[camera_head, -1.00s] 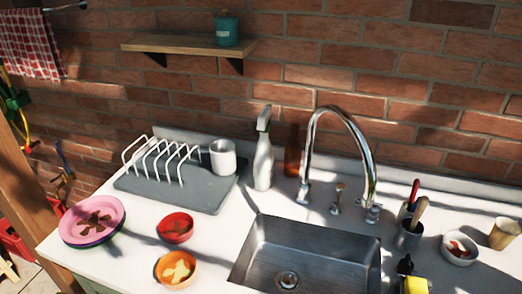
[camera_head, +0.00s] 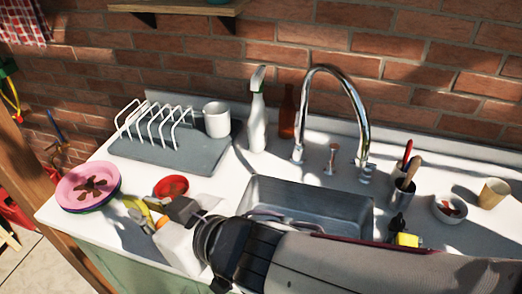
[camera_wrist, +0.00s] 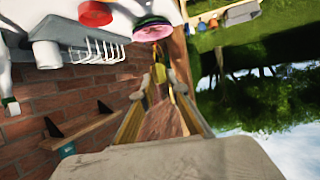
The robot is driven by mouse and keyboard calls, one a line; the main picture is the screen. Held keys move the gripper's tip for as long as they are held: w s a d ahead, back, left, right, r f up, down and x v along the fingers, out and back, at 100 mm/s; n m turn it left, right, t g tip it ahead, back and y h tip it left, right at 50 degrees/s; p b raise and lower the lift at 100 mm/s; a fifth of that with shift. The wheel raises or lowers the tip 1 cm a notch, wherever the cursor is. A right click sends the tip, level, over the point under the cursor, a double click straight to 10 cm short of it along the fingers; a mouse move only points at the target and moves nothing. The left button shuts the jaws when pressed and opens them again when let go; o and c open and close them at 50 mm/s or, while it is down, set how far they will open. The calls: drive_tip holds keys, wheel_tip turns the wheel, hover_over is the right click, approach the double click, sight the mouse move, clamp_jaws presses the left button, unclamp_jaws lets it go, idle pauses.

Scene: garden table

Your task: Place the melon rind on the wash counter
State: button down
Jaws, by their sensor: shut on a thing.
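My gripper (camera_head: 150,211) reaches in from the lower right over the counter's left front part, beside the small bowls. It is shut on a yellow and green curved piece, seemingly the melon rind (camera_head: 139,206), which shows at its tips. The rind also shows as a yellow strip (camera_wrist: 182,68) at the gripper (camera_wrist: 167,76) in the wrist view. The fingers partly hide it. The rind appears above the counter; I cannot tell whether it touches. The wash counter (camera_head: 437,161) is a white top with a steel sink (camera_head: 300,195).
Stacked plates, pink on top (camera_head: 66,191), stand at left. A red bowl (camera_head: 171,187) is just behind my gripper; an orange bowl (camera_head: 161,222) is mostly hidden. A grey rack mat (camera_head: 200,153), white cup (camera_head: 217,120), spray bottle (camera_head: 257,120) and tall tap (camera_head: 364,120) stand behind.

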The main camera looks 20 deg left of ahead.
drive_tip(key=w+d+f+m+t, duration=0.2)
drive_tip(key=w+d+f, duration=0.1)
drive_tip(key=w+d, duration=1.25)
drive_tip(key=w+d+f+m+t+h, duration=0.15)
drive_tip(key=w+d, duration=0.35)
drive_tip(key=d, duration=0.5)
drive_tip(key=w+d+f+m+t+h, duration=0.1)
drive_tip(key=w+d+f, duration=0.3)
drive_tip(key=d, duration=0.6)
drive_tip(key=d+f+m+t+h, duration=0.1)
drive_tip(key=d+m+t+h, duration=0.15)
drive_tip(key=d, duration=1.75)
drive_tip(key=s+d+f+m+h, duration=0.1)
drive_tip(key=s+d, duration=0.3)
drive_tip(key=d, duration=0.4)
drive_tip(key=s+d+f+m+t+h, duration=0.1)
drive_tip(key=s+d, duration=0.3)
drive_tip(key=d, duration=0.4)
drive_tip(key=shift+s+m+h, duration=0.4)
drive_tip(key=shift+m+h, duration=0.1)
drive_tip(key=shift+f, duration=0.1)
drive_tip(key=shift+f, duration=2.9)
